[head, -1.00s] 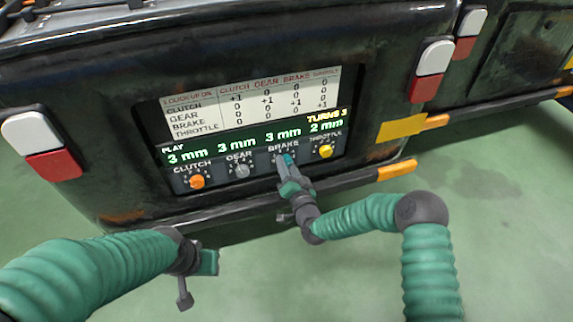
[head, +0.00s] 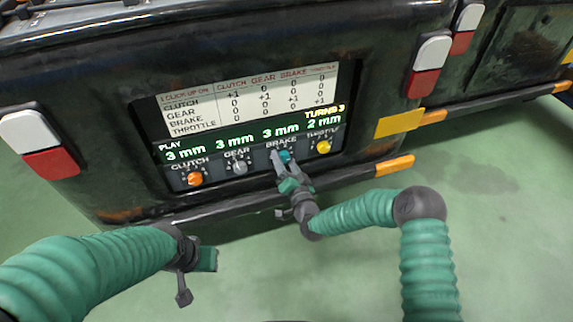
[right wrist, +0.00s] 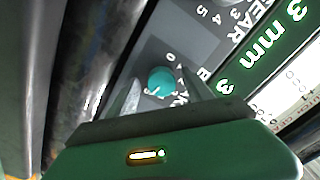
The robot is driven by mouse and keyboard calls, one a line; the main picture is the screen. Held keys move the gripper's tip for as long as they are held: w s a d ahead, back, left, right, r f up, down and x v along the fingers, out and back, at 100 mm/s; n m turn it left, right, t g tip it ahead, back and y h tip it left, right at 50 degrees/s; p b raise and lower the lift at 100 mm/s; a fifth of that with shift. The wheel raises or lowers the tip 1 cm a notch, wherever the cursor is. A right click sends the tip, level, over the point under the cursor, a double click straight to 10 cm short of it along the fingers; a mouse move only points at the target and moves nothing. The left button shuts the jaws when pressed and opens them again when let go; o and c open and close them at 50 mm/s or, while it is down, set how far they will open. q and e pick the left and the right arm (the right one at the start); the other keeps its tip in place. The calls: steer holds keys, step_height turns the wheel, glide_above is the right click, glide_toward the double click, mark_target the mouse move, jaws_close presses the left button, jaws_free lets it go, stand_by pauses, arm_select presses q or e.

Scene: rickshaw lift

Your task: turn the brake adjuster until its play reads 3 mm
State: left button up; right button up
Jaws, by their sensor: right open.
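The brake adjuster is a teal knob (head: 286,156) under the BRAKE label, and it shows in the right wrist view (right wrist: 161,81). The display (head: 250,138) reads 3 mm for clutch, gear and brake and 2 mm for throttle, with "TURNS 3" above. My right gripper (head: 281,164) is at the brake knob. In the right wrist view its fingers (right wrist: 160,92) are spread on either side of the knob, with gaps. My left gripper (head: 197,265) hangs low in front of the bumper, away from the panel; its jaw state is unclear.
An orange clutch knob (head: 195,179) and a grey gear knob (head: 239,167) sit left of the brake knob. A yellow throttle knob (head: 323,147) sits right of it. A printed chart (head: 245,101) is above. The bumper (head: 240,205) runs below the panel.

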steer(key=shift+s+d+r, duration=0.1)
steer(key=shift+s, duration=0.2)
steer(key=p+v, duration=0.6)
steer(key=v, duration=1)
steer(key=shift+s, duration=0.1)
